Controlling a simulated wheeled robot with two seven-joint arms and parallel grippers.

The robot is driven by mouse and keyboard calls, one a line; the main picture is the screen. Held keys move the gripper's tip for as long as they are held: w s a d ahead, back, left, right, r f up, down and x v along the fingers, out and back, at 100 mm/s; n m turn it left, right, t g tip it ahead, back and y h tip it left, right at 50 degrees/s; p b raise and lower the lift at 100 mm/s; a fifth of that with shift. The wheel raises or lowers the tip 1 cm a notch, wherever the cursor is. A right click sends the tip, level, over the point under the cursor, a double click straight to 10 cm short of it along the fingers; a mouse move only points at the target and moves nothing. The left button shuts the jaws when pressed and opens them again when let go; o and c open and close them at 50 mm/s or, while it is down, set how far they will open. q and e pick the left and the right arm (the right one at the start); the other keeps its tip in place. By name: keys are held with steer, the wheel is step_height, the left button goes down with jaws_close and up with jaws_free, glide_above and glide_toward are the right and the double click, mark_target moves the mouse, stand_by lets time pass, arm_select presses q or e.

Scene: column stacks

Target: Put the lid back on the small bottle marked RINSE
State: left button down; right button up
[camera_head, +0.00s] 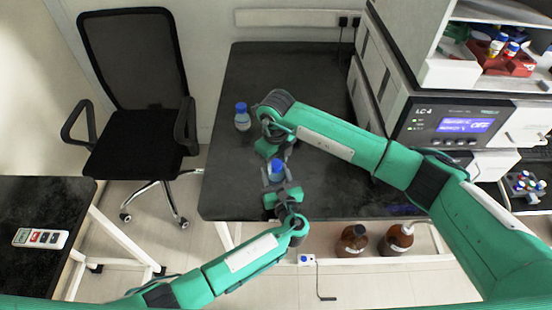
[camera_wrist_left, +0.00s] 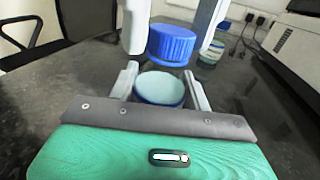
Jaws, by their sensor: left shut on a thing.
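My left gripper (camera_head: 275,187) is shut on the small bottle (camera_wrist_left: 160,89), its fingers (camera_wrist_left: 160,85) on both sides. The bottle's round mouth is open, with no lid on it. The blue ribbed lid (camera_wrist_left: 172,44) is between the fingertips of my right gripper (camera_wrist_left: 172,30), just above the bottle and a little to the right in the left wrist view. A narrow gap seems to separate lid and rim. In the head view the lid (camera_head: 277,167) shows between my right gripper (camera_head: 273,150) and the left one. No RINSE marking is readable.
Another bottle with a blue cap (camera_head: 242,117) stands on the dark bench (camera_head: 225,185), left of my grippers; the left wrist view also shows a blue-capped bottle (camera_wrist_left: 212,52). The LC-4 instrument (camera_head: 455,122) is at the right. Brown bottles (camera_head: 352,241) stand below the bench's front edge.

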steer(key=c, duration=0.9)
steer(key=o, duration=1.2)
steer(key=shift+r, duration=0.15)
step_height(320, 180, up, 12)
steer(key=shift+f, duration=0.15)
arm_select(q)
steer(key=c, duration=0.6)
jaws_free()
